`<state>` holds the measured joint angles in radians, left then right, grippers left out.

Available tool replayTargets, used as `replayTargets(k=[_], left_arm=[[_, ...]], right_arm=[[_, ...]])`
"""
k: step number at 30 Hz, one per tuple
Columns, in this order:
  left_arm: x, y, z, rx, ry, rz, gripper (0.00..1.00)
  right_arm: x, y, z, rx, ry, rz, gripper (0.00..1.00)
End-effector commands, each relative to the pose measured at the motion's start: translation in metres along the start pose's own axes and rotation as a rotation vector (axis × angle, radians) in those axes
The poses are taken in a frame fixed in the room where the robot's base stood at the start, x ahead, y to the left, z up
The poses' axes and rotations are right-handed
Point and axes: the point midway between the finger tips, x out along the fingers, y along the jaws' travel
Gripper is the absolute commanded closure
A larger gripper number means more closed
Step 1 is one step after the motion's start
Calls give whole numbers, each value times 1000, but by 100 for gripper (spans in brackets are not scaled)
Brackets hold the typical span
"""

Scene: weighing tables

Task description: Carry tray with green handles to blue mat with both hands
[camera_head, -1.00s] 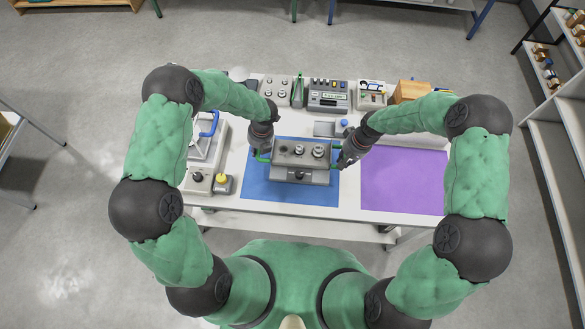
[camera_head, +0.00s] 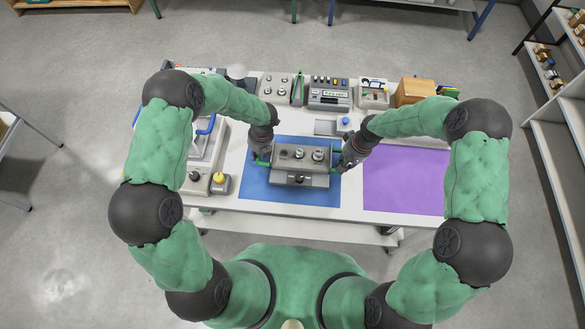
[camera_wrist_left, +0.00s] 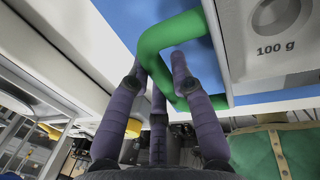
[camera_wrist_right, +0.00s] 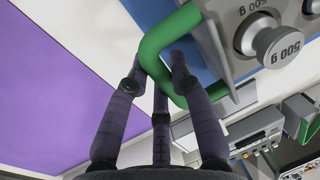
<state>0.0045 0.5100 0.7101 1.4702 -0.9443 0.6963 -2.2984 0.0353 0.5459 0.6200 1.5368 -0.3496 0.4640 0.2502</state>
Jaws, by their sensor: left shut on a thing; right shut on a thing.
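The grey tray (camera_head: 303,166) has green handles at both ends and carries metal weights. It is over the blue mat (camera_head: 258,190); I cannot tell whether it touches the mat. My left gripper (camera_head: 262,157) is shut on the left green handle, which shows in the left wrist view (camera_wrist_left: 152,42). My right gripper (camera_head: 345,163) is shut on the right green handle, which shows in the right wrist view (camera_wrist_right: 152,45). A weight marked 500 g (camera_wrist_right: 279,45) sits in the tray near that handle. The tray looks about level.
A purple mat (camera_head: 403,182) lies to the right of the blue mat. A balance with a blue handle (camera_head: 206,127) and a yellow-topped item (camera_head: 221,181) stand to the left. A grey instrument (camera_head: 328,95) and a wooden box (camera_head: 414,92) stand along the back.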

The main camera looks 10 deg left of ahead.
Motion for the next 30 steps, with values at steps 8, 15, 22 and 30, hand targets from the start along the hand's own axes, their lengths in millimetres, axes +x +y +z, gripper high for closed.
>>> replayTargets(k=[8, 15, 22, 30], left_arm=[[2, -1, 0, 1, 0, -1, 53], [1, -1, 0, 0, -1, 0, 53], [-24, -1, 1, 0, -4, 0, 53], [-78, -1, 1, 0, -4, 0, 53]], right_arm=[[2, 0, 0, 0, 0, 0, 53], [2, 0, 0, 0, 0, 0, 53], [2, 0, 0, 0, 0, 0, 53], [2, 0, 0, 0, 0, 0, 53]])
